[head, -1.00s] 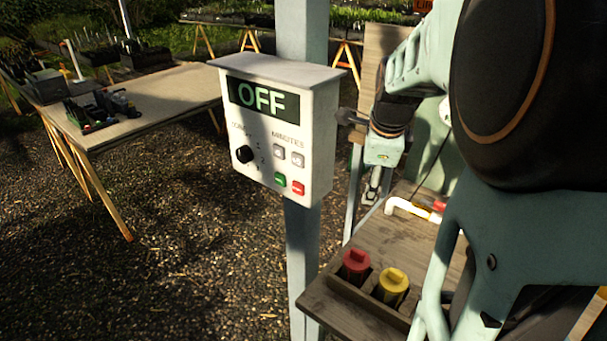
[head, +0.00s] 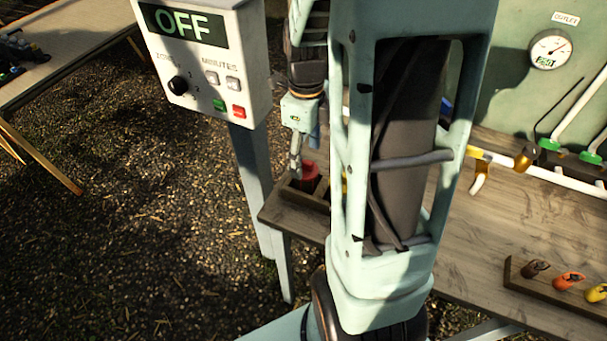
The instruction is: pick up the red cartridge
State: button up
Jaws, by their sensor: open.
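The red cartridge (head: 309,177) stands in a slot of a small wooden holder (head: 290,193) at the left end of the bench. My gripper (head: 296,168) points down at the cartridge's left edge in the picture, with a finger partly in front of it. It is open; only one finger shows clearly, and I cannot tell whether it touches the cartridge. The yellow cartridge (head: 344,184) is almost wholly hidden behind my arm.
A control box (head: 205,60) reading OFF is on a post (head: 257,190) left of my gripper. White pipes (head: 540,172), a gauge (head: 550,50) and a rack (head: 530,288) with several small coloured pieces are at the right. Bare bench top (head: 480,235) lies between.

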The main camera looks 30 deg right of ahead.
notch_tip(320, 180, down, 4)
jog(key=shift+s+f, duration=0.1)
jog(key=shift+f, duration=0.15)
jog(key=shift+c, duration=0.2)
jog(key=c, duration=1.2)
notch_tip(320, 180, up, 28)
jog(key=shift+r+p, duration=0.1)
jog(key=shift+p, duration=0.3)
jog(key=shift+r, duration=0.1)
notch_tip(320, 180, up, 5)
jog(key=p, duration=0.5)
send_over(306, 162)
